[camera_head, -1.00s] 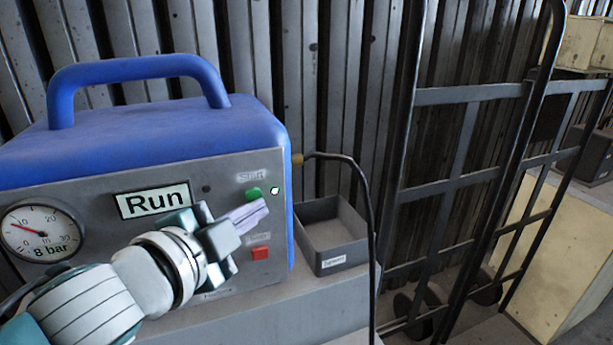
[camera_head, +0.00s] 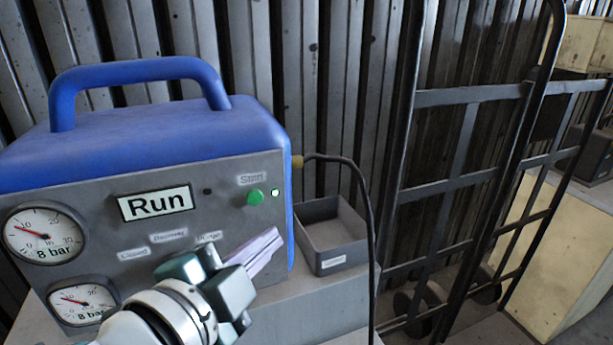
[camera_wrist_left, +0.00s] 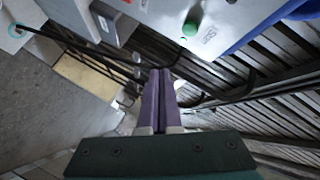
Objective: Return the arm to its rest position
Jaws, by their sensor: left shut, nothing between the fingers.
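My left gripper (camera_head: 262,250) is in front of the lower right part of the blower housing's grey panel. Its two purple fingers are together with nothing between them, and they also show shut in the left wrist view (camera_wrist_left: 161,95). The blue and grey blower housing (camera_head: 150,125) has a "Run" display (camera_head: 155,203) and a green start button (camera_head: 255,196) with a lit indicator beside it. The fingers are below the green button and apart from it. The gripper and arm hide the lower part of the panel. My right gripper is not in view.
Two gauges (camera_head: 45,233) are on the panel's left. An open grey bin (camera_head: 332,232) stands right of the housing, with a black cable (camera_head: 362,200) beside it. A dark hand truck (camera_head: 470,190) and pale crates (camera_head: 565,250) stand further right.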

